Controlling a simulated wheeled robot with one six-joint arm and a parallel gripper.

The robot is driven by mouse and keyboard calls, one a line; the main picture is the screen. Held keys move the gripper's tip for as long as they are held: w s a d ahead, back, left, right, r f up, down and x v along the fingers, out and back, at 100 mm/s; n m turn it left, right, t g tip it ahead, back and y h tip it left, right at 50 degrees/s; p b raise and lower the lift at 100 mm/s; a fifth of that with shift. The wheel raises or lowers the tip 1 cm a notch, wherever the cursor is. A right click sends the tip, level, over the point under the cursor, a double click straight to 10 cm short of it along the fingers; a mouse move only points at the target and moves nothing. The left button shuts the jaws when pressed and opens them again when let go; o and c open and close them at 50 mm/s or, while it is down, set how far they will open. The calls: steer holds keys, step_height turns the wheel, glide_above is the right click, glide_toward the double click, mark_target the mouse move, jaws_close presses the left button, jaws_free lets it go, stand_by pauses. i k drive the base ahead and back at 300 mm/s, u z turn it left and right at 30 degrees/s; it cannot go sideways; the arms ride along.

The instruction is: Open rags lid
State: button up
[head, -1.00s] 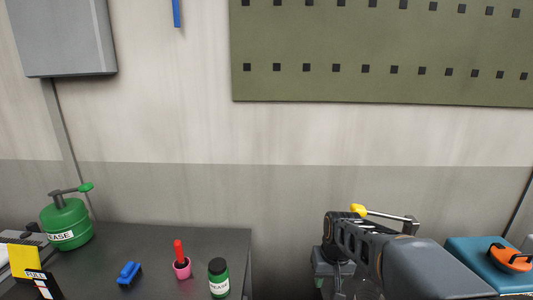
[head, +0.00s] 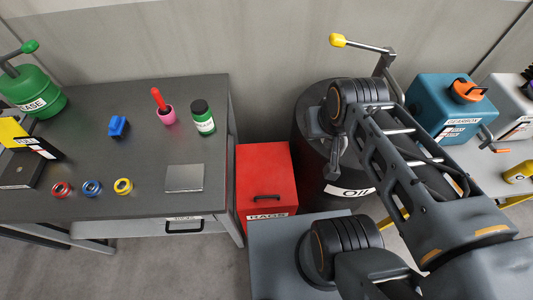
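The red rags bin (head: 281,160) stands on the floor between the workbench and the black oil drum. Its flat red top lies closed, with a black bar handle (head: 267,197) near the front edge. A white RAGS label (head: 268,216) sits below the handle, and the lower front is hidden behind a grey surface of my base. My dark arm crosses the right of the picture, in front of the oil drum. I cannot make out gripper fingers in this view, and nothing of mine touches the bin's handle.
The workbench (head: 75,200) on the left holds a green grease can (head: 35,92), a small green bottle (head: 202,116) and several small items. The oil drum (head: 312,165), with a yellow-tipped pump handle (head: 338,40), stands right of the bin. A teal gearbox box (head: 428,97) is farther right.

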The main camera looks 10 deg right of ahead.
mark_target(265, 178)
steer(key=k, duration=1)
steer(key=u, duration=1.55)
steer(key=i, duration=0.6)
steer(key=z, duration=0.75)
